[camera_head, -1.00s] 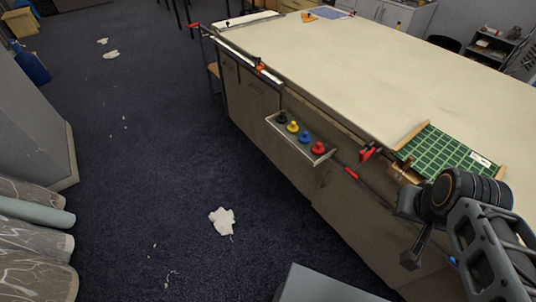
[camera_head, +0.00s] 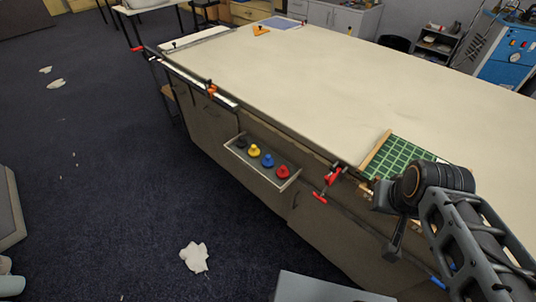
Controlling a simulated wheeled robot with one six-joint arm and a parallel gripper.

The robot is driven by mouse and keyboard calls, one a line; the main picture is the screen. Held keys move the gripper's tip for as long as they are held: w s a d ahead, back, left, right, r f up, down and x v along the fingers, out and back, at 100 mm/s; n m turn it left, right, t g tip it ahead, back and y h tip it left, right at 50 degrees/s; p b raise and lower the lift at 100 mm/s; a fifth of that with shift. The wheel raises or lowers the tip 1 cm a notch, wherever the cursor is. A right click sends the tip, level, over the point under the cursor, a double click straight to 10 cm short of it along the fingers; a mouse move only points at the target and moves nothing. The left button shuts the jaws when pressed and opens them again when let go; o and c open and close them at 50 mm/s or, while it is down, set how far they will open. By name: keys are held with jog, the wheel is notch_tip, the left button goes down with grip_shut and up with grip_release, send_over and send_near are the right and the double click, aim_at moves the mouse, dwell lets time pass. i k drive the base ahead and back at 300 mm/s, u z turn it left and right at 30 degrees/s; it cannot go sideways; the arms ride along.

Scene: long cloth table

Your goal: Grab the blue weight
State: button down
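The blue weight (camera_head: 267,160) stands in a shallow tray (camera_head: 291,182) fixed to the long side of the table. It sits in a row between a yellow weight (camera_head: 254,150) and a red weight (camera_head: 283,172). A black weight (camera_head: 241,143) is at the far left end of the row. My gripper (camera_head: 388,228) is at the lower right, in front of the table side and well to the right of the tray. It is seen from behind and apart from the weights. Its fingertips do not show clearly enough to tell open from shut.
The long cloth table (camera_head: 330,90) fills the right side. A red clamp (camera_head: 330,182) juts from its edge between the tray and my arm. A green grid mat (camera_head: 400,156) lies on the near table corner.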

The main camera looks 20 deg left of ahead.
aim_at(267, 162)
jog(key=u, duration=0.5)
jog(key=i, duration=0.55)
jog(key=u, duration=1.65)
jog(key=i, duration=0.35)
jog(key=u, duration=0.05)
